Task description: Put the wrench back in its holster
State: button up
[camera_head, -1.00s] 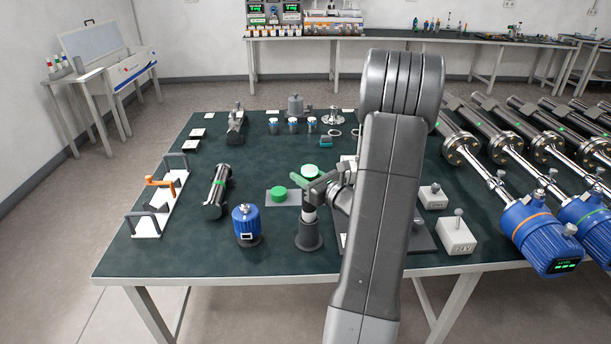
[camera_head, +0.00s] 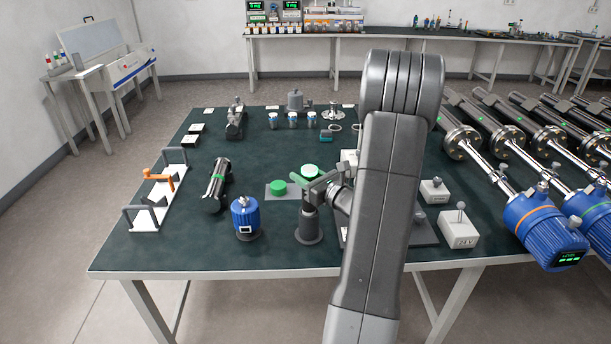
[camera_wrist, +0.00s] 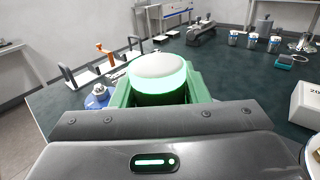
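The wrench (camera_head: 310,171) appears to be the upright dark tool with a white cap and a glowing green ring. Its lit head fills the middle of the wrist view (camera_wrist: 160,76). My gripper (camera_head: 318,183) has its green fingers on both sides of the tool just below the lit ring, and looks shut on it. Below the fingers, the tool's dark body runs down to a flared dark holster (camera_head: 309,237) on the table. The lower end appears to be in the holster, but how deep it sits cannot be seen.
A blue transmitter (camera_head: 246,218) stands close left of the holster. A green button (camera_head: 278,187) on a grey plate is behind it. A black cylinder (camera_head: 216,187) and a white rack (camera_head: 146,221) with an orange handle are further left. The table front (camera_head: 275,262) is bare.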

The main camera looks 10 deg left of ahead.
jog(key=o, duration=0.4)
jog(key=b+v, duration=0.1)
jog(key=v, duration=1.2)
jog(key=shift+s+d+b, duration=0.3)
jog(key=shift+b, duration=0.05)
jog(key=shift+w+a+r, duration=0.1)
jog(key=p+x, duration=0.1)
jog(key=x, duration=1.2)
jog(key=shift+w+a+p, duration=0.15)
jog(key=shift+a+p, duration=0.05)
jog(key=shift+p, duration=0.2)
jog(key=shift+w+a+r, duration=0.1)
jog(key=shift+r, duration=0.1)
jog(key=shift+r+p, duration=0.15)
jog(key=shift+p, duration=0.2)
